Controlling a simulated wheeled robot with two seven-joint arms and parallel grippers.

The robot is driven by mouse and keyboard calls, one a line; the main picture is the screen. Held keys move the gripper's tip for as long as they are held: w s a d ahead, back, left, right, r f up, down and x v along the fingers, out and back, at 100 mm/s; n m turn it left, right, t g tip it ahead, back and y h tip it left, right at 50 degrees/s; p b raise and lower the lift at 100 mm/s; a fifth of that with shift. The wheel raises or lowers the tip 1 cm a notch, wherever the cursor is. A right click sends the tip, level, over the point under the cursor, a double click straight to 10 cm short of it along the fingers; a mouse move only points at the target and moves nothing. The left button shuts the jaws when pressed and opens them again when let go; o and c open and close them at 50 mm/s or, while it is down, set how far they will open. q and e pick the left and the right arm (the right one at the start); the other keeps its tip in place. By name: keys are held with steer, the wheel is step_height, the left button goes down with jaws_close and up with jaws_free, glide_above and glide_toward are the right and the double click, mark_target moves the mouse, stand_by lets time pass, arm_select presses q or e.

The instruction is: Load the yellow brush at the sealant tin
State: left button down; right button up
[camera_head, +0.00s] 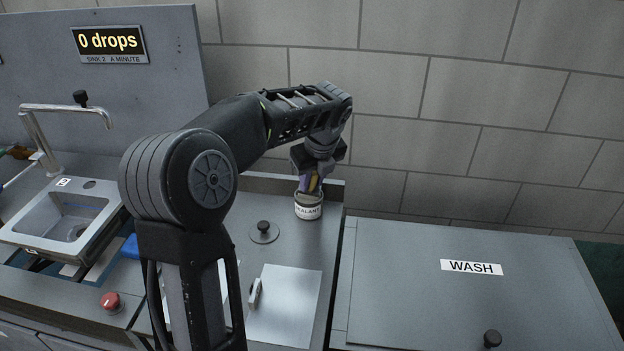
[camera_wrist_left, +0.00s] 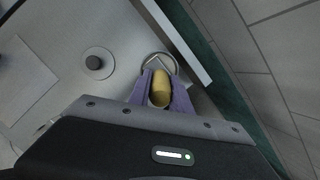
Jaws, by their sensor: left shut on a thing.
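The sealant tin (camera_head: 308,207) is a small white tin with a dark-lettered label, standing upright near the back right of the counter. My left gripper (camera_head: 311,184) is directly over the tin, its purple fingers pointing down close to the rim. It is shut on the yellow brush (camera_wrist_left: 161,88), whose rounded yellow end shows between the fingers in the left wrist view. The tin's round rim (camera_wrist_left: 158,58) shows just beyond the fingertips there. The brush's lower end is hidden, so I cannot tell how deep it reaches into the tin.
A lidded box marked WASH (camera_head: 472,267) stands to the right. A round black knob (camera_head: 263,229) and a pale plate (camera_head: 285,305) lie on the counter before the tin. A sink (camera_head: 68,222) with a tap and a red button (camera_head: 112,302) are at left. The wall rises close behind.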

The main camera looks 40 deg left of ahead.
arm_select(q)
steer(key=shift+r+p, duration=1.2)
steer(key=shift+p, duration=0.05)
step_height(320, 180, up, 5)
steer(key=p, duration=0.4)
steer(key=shift+f, duration=0.15)
steer(key=shift+f, duration=0.1)
